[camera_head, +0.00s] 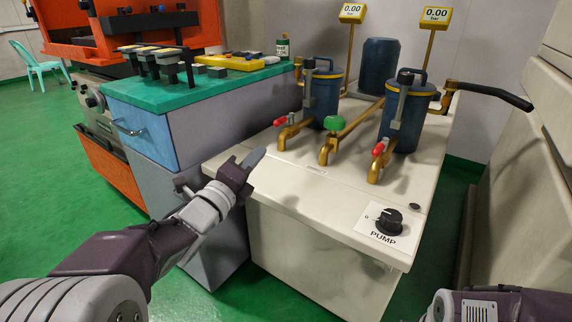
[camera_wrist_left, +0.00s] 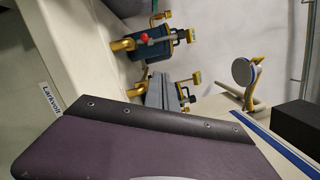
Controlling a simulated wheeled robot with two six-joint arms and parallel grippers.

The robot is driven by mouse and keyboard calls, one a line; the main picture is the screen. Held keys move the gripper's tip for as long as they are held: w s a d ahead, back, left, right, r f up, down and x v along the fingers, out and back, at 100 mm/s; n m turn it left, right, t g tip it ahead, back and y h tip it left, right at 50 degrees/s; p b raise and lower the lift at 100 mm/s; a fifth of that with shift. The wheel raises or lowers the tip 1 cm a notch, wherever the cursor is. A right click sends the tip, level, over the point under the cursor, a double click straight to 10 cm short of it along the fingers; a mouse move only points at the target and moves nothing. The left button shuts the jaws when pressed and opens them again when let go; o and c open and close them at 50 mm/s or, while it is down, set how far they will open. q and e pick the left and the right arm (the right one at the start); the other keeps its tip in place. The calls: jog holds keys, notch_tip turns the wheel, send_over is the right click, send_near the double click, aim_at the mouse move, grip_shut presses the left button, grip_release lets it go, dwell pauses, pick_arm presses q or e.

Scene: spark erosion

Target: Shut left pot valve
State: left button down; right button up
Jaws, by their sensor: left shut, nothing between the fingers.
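The left pot (camera_head: 322,98) is a dark blue cylinder with a yellow band, standing on the cream pump cabinet. Its brass pipe ends in a valve with a red-tipped lever (camera_head: 284,120). The right pot (camera_head: 408,112) has a similar red valve lever (camera_head: 379,148). A green knob (camera_head: 334,124) sits on the brass pipe between them. My left gripper (camera_head: 256,158) is shut and empty near the cabinet's front left edge, below the left valve and apart from it. The left wrist view shows a pot with a red lever (camera_wrist_left: 145,37), tilted sideways. My right gripper is out of frame.
Two yellow gauges (camera_head: 352,13) read 0.00 bar. A bench with a green top (camera_head: 190,92) carries tools to the left. A black-handled lever (camera_head: 490,95) sticks out right. The cabinet's front top is clear.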

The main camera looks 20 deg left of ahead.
pick_arm(q)
jog(key=shift+y, duration=0.5)
jog(key=f+b, duration=0.1)
jog(key=a+f+b, duration=0.1)
jog(key=f, duration=0.1)
jog(key=a+f, duration=0.1)
jog(key=shift+s+f+b, duration=0.15)
jog(key=shift+f+b, duration=0.15)
jog(key=shift+b, duration=0.1)
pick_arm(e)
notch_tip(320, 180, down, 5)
pick_arm(q)
jog(key=p, duration=0.4)
send_near(284, 122)
jog(key=w, duration=0.2)
jog(key=w+d, duration=0.1)
jog(key=w, duration=0.1)
jog(key=w+b, duration=0.1)
jog(key=w, duration=0.1)
jog(key=shift+w+d+f, duration=0.2)
jog(key=shift+w+d, duration=0.05)
jog(key=shift+d, duration=0.15)
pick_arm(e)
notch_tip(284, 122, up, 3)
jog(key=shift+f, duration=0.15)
